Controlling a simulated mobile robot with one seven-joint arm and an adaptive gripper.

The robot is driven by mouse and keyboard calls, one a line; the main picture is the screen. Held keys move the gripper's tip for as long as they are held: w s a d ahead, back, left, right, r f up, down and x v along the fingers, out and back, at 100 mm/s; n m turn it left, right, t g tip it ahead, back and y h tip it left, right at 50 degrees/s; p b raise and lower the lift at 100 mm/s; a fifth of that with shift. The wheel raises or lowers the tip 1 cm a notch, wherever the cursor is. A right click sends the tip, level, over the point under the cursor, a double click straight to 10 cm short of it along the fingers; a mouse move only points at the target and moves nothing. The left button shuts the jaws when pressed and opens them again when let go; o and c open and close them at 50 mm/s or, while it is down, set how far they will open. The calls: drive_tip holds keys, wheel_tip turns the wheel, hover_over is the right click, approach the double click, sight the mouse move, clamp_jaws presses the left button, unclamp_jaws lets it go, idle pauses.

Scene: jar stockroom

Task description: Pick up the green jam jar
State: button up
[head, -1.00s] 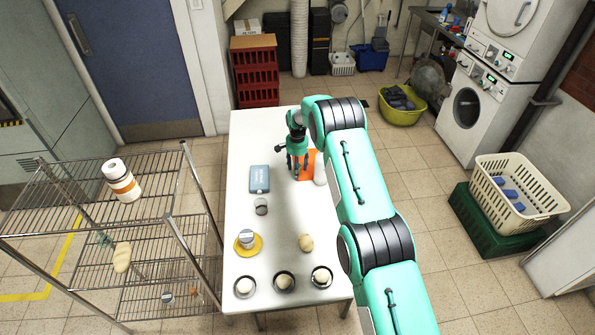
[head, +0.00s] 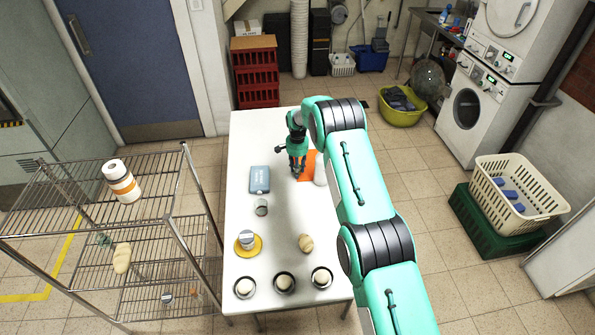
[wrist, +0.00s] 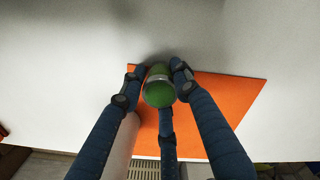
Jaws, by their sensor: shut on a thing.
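The green jam jar (wrist: 158,92) shows in the wrist view between my fingers, with a pale band across it. My gripper (wrist: 157,80) is shut on it, with fingers at its left and right and a third finger in the middle. In the head view my gripper (head: 297,172) is low over the white table (head: 275,215), at the orange mat (head: 308,168). The jar is hidden by my fingers in the head view, and I cannot tell whether it touches the mat.
A white cylindrical thing (head: 320,170) stands right beside my gripper. A blue box (head: 259,179) and a small glass (head: 261,207) are to the left. Nearer are a jar on a yellow plate (head: 257,251), a brown roundish thing (head: 305,243) and three dark-rimmed dishes (head: 284,291). A wire shelf (head: 120,215) stands left.

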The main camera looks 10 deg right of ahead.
drive_tip(key=shift+r, duration=0.1)
drive_tip(key=shift+r+p, duration=0.3)
drive_tip(key=shift+r, duration=1.35)
drive_tip(key=shift+s+r, duration=0.15)
drive_tip(key=shift+s, duration=0.1)
drive_tip(key=s, duration=0.5)
drive_tip(key=s+p, duration=0.1)
drive_tip(key=s, duration=0.4)
drive_tip(key=s+d+r, duration=0.1)
drive_tip(key=s, duration=0.4)
drive_tip(key=shift+s+r, duration=0.1)
drive_tip(key=shift+s, duration=0.1)
